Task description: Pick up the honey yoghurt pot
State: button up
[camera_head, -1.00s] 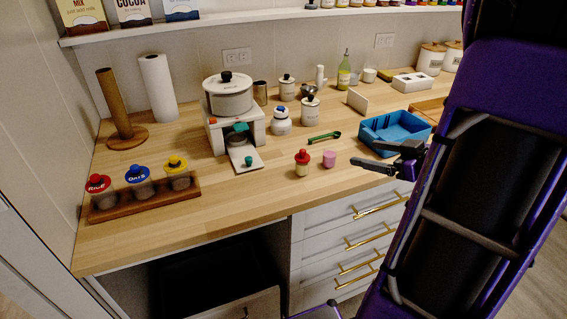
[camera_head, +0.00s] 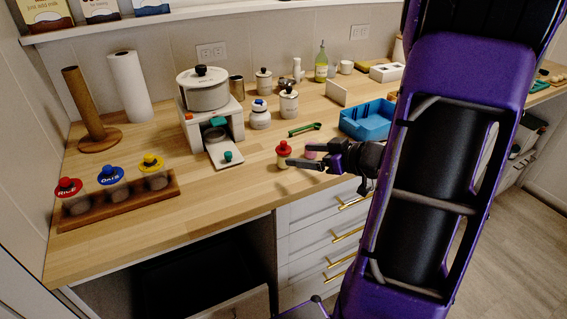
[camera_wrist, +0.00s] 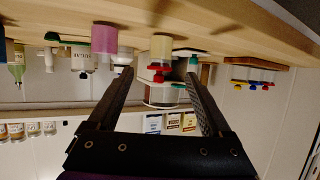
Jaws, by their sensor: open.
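A small cream-yellow pot with a red top (camera_head: 283,158) stands upright on the wooden counter; I cannot read a label, but its honey colour suits the yoghurt pot. A pink pot (camera_head: 310,152) stands just right of it, partly behind my fingers. My gripper (camera_head: 297,157) is open and level, reaching in from the right with its fingertips close to the cream pot. In the wrist view, which is upside down, the cream pot (camera_wrist: 161,47) shows beyond and between the spread fingertips (camera_wrist: 158,76). The pink pot (camera_wrist: 105,38) is left of them. Nothing is held.
A green-handled tool (camera_head: 304,129) and a blue tray (camera_head: 368,121) lie behind. A white stand with a cooking pot (camera_head: 205,92) is at back left. A wooden rack (camera_head: 118,198) holds lidded jars at left. The counter in front of the cream pot is clear.

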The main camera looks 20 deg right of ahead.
aim_at(289, 155)
jog(key=b+x, duration=0.1)
jog(key=x, duration=0.3)
jog(key=shift+f, duration=0.25)
jog(key=shift+w+a+f+b, duration=0.15)
jog(key=shift+w+a+b, duration=0.15)
jog(key=shift+w, duration=0.2)
grip_shut()
